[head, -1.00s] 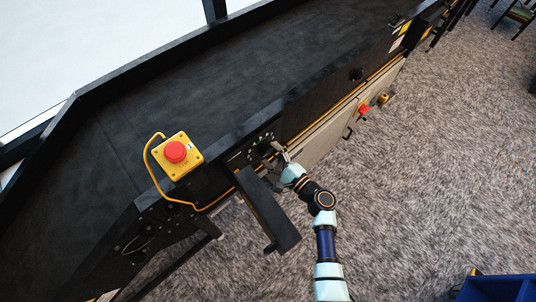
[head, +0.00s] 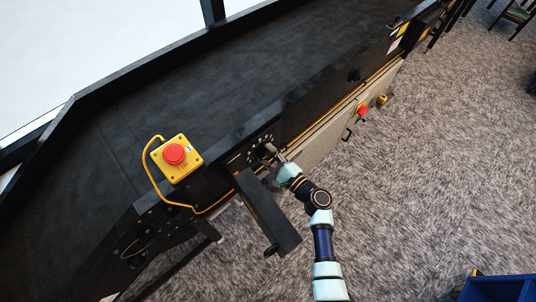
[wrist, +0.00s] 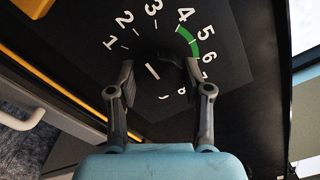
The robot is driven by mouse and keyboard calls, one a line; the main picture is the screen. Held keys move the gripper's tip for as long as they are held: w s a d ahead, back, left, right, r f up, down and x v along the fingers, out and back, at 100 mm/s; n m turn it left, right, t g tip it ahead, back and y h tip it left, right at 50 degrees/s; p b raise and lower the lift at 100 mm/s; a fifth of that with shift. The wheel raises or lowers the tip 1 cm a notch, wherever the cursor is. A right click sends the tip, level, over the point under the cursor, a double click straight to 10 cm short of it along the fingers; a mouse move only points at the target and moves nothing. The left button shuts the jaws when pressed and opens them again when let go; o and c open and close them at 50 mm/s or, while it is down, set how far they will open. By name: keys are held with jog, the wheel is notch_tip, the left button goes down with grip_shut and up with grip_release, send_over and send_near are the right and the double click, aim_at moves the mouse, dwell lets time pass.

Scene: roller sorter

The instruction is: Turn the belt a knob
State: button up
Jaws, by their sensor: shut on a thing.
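The black belt knob (wrist: 160,55) sits on a dark dial plate (wrist: 228,60) with white numbers and a green arc (wrist: 188,42) by 4 to 6. A short white line (wrist: 152,71) shows between the fingers. My gripper (wrist: 160,76) has one finger on each side of the knob and is shut on it. The knob's outline is dark and partly hidden, so its exact setting is hard to read. In the head view my gripper (head: 272,152) reaches the dial plate (head: 258,146) on the conveyor's side; the knob is too small to make out there.
A yellow box with a red emergency button (head: 175,154) stands left of the dial. A black bar (head: 267,215) juts out just below my gripper. The conveyor belt (head: 210,85) is empty. A second red button (head: 362,112) is farther right.

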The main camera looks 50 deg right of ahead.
jog(key=m+p, duration=0.2)
jog(key=m, duration=0.3)
jog(key=shift+r+m, duration=0.15)
jog(key=shift+m, duration=0.25)
jog(key=m+p, duration=0.2)
jog(key=m, duration=0.3)
jog(key=shift+m, duration=0.3)
jog(key=o, duration=1.1)
jog(key=shift+o, duration=0.2)
